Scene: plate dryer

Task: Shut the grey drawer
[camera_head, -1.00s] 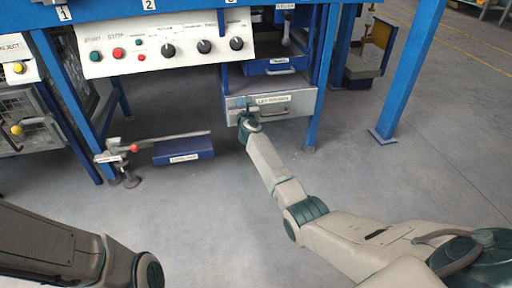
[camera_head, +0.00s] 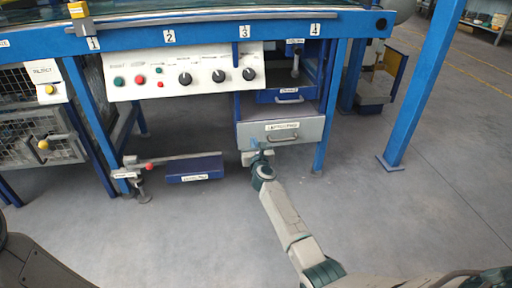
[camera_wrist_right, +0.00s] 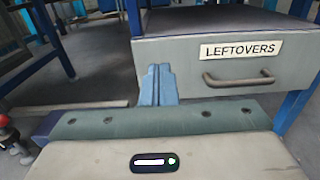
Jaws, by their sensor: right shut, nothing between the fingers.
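The grey drawer (camera_head: 305,132) stands in the lower right of the blue bench, with a gap visible behind its front, so it is partly open. In the right wrist view its front (camera_wrist_right: 180,60) carries a LEFTOVERS label and a bar handle (camera_wrist_right: 238,80). My right gripper (camera_head: 257,156) is at the lower left of the drawer front. Its blue fingers (camera_wrist_right: 158,85) are shut and empty, left of the handle and close to the front. I cannot tell whether they touch it. My left gripper is out of view.
A blue drawer (camera_head: 270,97) sits directly above the grey one. A control panel (camera_head: 135,92) with buttons and knobs is to the left. A low blue bar with a red-knobbed lever (camera_head: 150,166) lies left of my gripper. Blue posts (camera_head: 420,85) stand to the right; floor in front is clear.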

